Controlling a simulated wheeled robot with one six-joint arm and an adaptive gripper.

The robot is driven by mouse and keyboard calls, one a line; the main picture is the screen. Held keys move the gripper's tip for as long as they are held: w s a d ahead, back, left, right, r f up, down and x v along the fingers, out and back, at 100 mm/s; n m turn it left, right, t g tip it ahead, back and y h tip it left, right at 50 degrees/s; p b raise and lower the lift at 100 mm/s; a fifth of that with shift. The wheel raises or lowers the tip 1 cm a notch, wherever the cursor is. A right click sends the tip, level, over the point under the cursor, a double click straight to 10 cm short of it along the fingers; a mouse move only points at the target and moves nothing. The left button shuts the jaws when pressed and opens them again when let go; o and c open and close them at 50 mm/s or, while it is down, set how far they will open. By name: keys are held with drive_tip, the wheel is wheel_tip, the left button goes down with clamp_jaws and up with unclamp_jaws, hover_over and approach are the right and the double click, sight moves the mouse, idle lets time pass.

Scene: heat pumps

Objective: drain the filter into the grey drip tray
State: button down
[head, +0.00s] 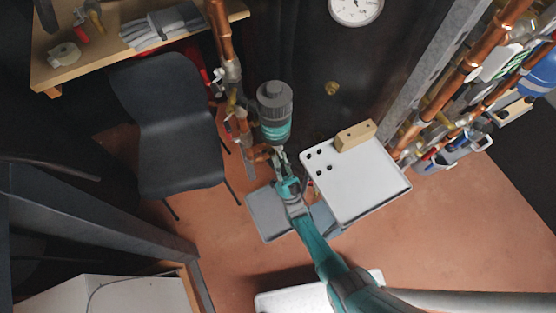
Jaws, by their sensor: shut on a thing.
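The filter (274,108) is a dark grey canister with a teal band, standing among copper pipes near the dark wall in the head view. My gripper (280,157) is at the filter's lower end, shut on a small part there. The part is mostly hidden by the fingers, so I cannot tell its shape or position. The grey drip tray (262,220) is a shallow rectangle low down, left of my forearm and below the filter in the picture. My arm covers its right edge. I cannot make out any water in it.
A white board with dark holes (365,190) stands right of my gripper, with a wooden block (355,135) at its back edge. A black chair (165,125) and a wooden bench (60,75) are left. Copper pipes (470,65) rise at right. Floor (450,220) is clear at right.

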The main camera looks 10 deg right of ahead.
drive_tip(key=n+y, duration=0.2)
drive_tip(key=shift+w+d+g+y, duration=0.1)
drive_tip(key=shift+d+g+y, duration=0.1)
drive_tip(key=shift+g+y, duration=0.15)
drive_tip(key=shift+n+y, duration=0.25)
drive_tip(key=shift+n, duration=0.35)
drive_tip(key=c, duration=1.4)
unclamp_jaws()
drive_tip(key=shift+v, duration=3.8)
drive_tip(key=shift+d, duration=0.1)
